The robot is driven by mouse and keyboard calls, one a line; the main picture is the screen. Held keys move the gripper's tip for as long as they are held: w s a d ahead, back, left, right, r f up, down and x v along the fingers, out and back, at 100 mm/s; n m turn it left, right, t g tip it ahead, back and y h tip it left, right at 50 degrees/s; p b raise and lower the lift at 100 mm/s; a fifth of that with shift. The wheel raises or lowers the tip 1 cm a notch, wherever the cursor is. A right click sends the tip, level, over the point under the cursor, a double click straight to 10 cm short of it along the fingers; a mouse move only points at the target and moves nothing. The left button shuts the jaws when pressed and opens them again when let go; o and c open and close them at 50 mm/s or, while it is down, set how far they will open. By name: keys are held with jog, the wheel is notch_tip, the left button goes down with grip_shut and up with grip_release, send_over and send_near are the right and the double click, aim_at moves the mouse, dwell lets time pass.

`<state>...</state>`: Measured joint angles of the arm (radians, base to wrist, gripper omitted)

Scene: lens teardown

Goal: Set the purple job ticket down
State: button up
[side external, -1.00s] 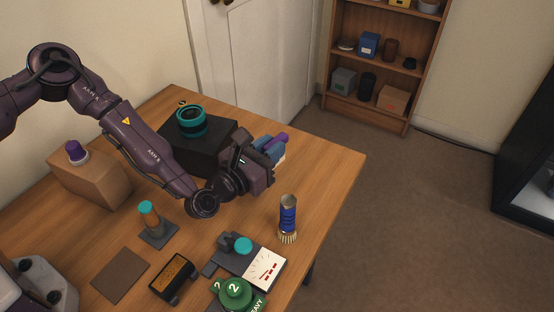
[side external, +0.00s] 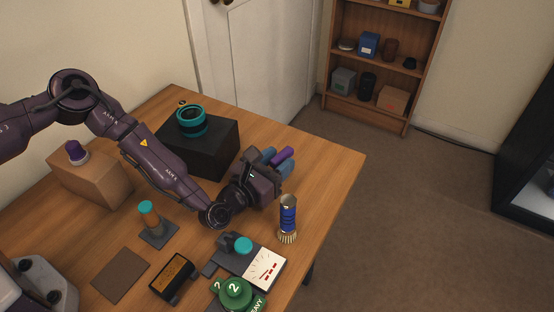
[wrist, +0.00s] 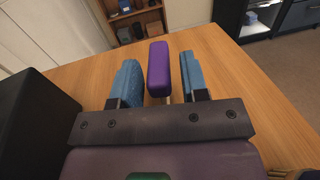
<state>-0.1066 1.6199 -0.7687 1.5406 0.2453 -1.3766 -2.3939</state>
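The purple job ticket (side external: 283,154) is a rounded purple block at the right back part of the table, beyond my gripper. In the wrist view the ticket (wrist: 158,68) stands between the two blue finger pads, with a gap on each side. My gripper (side external: 276,162) is open around it and low over the wood; in the wrist view its fingers (wrist: 160,82) are apart. The ticket's lower part is mostly hidden, and I cannot tell whether its base touches the table.
A black box (side external: 215,150) with a teal ring (side external: 192,121) is left of the gripper. A blue brush (side external: 288,218) stands in front, near the right table edge (side external: 335,210). A meter (side external: 264,268) and green weights (side external: 236,292) are nearer. Bare wood lies right of the ticket.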

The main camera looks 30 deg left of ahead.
dwell(0.3)
jog(key=s, duration=0.3)
jog(key=s+a, duration=0.1)
jog(key=s, duration=0.1)
jog(key=shift+s, duration=0.15)
notch_tip(320, 180, up, 7)
jog(key=shift+w+d+r, duration=0.1)
jog(key=shift+w, duration=0.1)
